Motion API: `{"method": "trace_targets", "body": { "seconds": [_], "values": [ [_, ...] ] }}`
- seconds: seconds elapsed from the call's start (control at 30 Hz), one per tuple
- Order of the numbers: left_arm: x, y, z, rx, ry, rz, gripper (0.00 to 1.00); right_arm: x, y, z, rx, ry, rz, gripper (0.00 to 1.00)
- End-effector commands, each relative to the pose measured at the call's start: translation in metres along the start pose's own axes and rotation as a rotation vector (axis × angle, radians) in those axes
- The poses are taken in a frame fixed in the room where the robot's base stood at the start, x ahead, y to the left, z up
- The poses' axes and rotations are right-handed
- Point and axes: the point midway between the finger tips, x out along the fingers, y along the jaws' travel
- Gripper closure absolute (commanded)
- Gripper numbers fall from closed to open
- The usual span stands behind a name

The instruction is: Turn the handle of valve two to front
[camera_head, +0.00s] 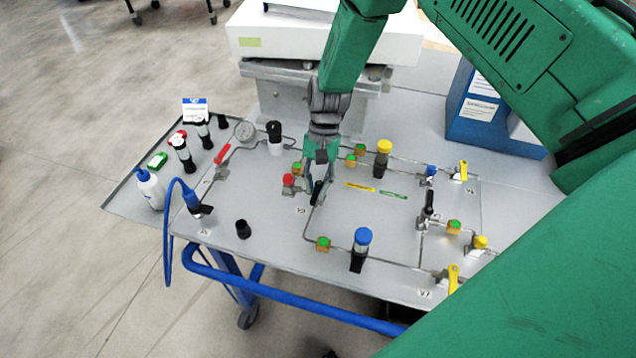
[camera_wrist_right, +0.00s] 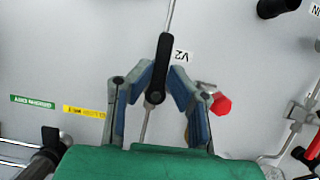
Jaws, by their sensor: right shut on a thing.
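Valve two's black handle (camera_wrist_right: 160,62) shows in the right wrist view, on a thin metal pipe beside the "V2" label (camera_wrist_right: 182,56). It points up the picture, roughly along the pipe. My right gripper (camera_wrist_right: 158,82) has one finger on each side of the handle and is shut on it. In the head view my right gripper (camera_head: 318,182) reaches down to the panel from above, and the handle (camera_head: 317,196) is partly hidden by the fingers. My left gripper is not in view.
A red knob (camera_head: 288,180) stands close to the gripper. Around it on the panel (camera_head: 330,230) are a blue-capped part (camera_head: 362,237), a yellow-capped part (camera_head: 383,148) and yellow valve handles (camera_head: 453,278). A blue bin (camera_head: 480,108) stands at the back right.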

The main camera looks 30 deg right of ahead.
Motion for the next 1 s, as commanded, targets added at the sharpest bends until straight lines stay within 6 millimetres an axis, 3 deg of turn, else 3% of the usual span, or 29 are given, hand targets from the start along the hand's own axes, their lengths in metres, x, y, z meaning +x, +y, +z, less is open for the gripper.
{"method": "trace_targets", "body": {
  "seconds": [0.6,0.63,0.7,1.0],
  "values": [
    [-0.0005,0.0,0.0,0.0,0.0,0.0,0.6,0.0032,-0.0002,0.0013,0.043,-0.005,-0.014,1.0],
    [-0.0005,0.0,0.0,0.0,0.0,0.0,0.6,0.0032,-0.0002,0.0013,0.043,-0.005,-0.014,0.82],
    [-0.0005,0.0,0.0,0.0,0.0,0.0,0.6,0.003,-0.0002,0.0012,0.042,-0.004,-0.014,0.66],
    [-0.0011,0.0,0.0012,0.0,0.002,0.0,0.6,0.0002,-0.0001,0.0011,0.041,-0.001,-0.016,0.66]
  ]
}}
